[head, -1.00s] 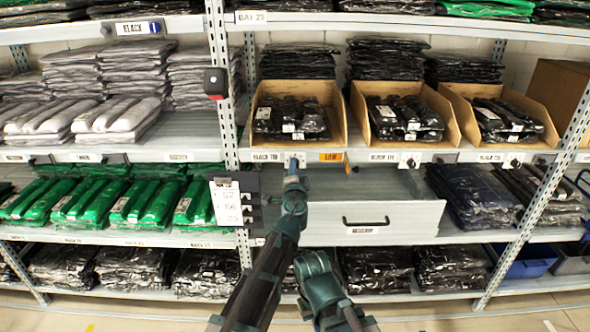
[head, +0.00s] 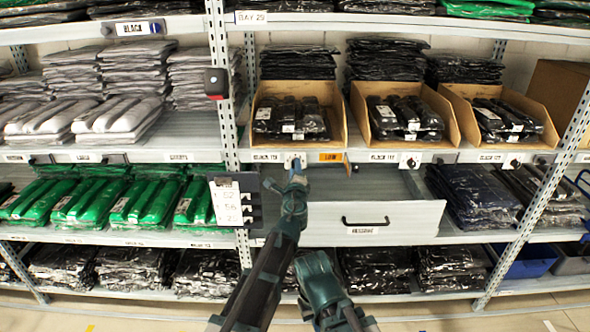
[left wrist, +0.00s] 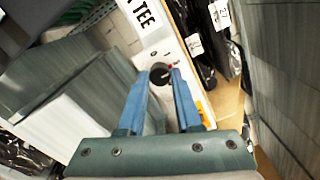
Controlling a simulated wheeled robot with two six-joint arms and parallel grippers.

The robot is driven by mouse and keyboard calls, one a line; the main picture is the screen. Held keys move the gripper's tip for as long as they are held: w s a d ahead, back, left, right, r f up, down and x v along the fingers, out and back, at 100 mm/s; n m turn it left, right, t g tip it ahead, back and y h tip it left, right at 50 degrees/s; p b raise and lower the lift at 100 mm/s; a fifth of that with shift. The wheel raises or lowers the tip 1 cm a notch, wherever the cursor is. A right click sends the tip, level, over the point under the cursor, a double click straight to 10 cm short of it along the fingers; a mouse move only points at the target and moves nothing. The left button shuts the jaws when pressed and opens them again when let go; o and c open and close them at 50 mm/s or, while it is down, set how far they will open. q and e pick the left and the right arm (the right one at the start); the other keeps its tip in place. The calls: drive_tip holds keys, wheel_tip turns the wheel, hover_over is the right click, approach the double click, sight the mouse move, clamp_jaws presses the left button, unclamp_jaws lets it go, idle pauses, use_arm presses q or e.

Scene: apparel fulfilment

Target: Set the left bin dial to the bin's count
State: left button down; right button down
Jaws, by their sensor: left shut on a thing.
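The left bin (head: 261,135) is an open cardboard bin holding several black plastic-wrapped packs. Its dial, a small dark knob with a red mark (left wrist: 159,73), is on a white plate on the shelf edge below it. My left gripper (head: 296,164) reaches up to this plate, and its blue fingers are shut on the dial, one on each side, in the left wrist view (left wrist: 162,78). In the head view the fingers partly cover the dial. Part of my right arm shows low in the middle of the head view; its fingers do not show.
A grey drawer front (head: 420,222) juts out below. A clipboard with numbers (head: 229,203) hangs left of my left arm.

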use_arm(q)
drive_tip(key=shift+m, duration=0.3)
idle(0.4)
drive_tip(key=c, duration=0.6)
unclamp_jaws()
drive_tip(key=shift+s, duration=0.1)
